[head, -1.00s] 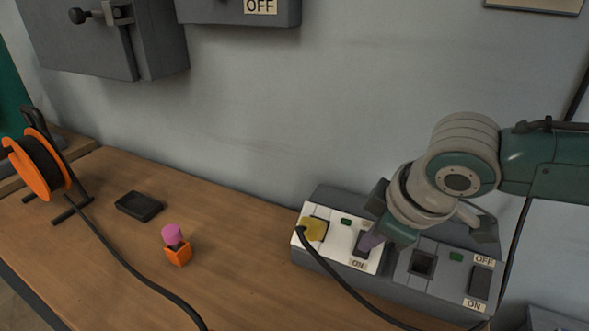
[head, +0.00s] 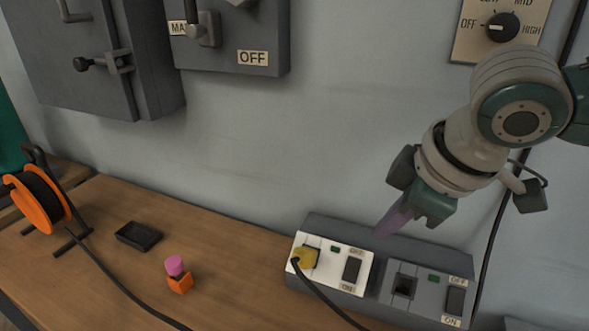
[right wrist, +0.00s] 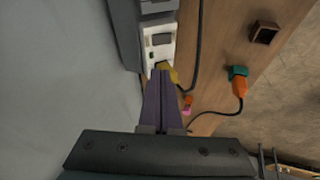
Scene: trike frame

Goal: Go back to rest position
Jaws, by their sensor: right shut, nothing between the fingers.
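My right gripper (head: 392,222) is above the power strip in the head view, its purple fingers shut with nothing between them. The fingers also show shut in the right wrist view (right wrist: 161,90). Below it is the white socket unit (head: 325,279) with a yellow plug (head: 305,257) in its socket and a rocker switch (head: 352,270) marked OFF and ON. Beside it is a grey socket unit (head: 425,307) with an empty socket and its own switch (head: 455,301). The fingertips are apart from both units. My left gripper is not in view.
On the wooden table (head: 110,215) stand an orange cable reel (head: 35,203), a black tray (head: 138,236) and an orange piece with a pink top (head: 178,275). Grey wall boxes (head: 228,55) and a dial panel (head: 497,30) hang on the wall. A cable crosses the table.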

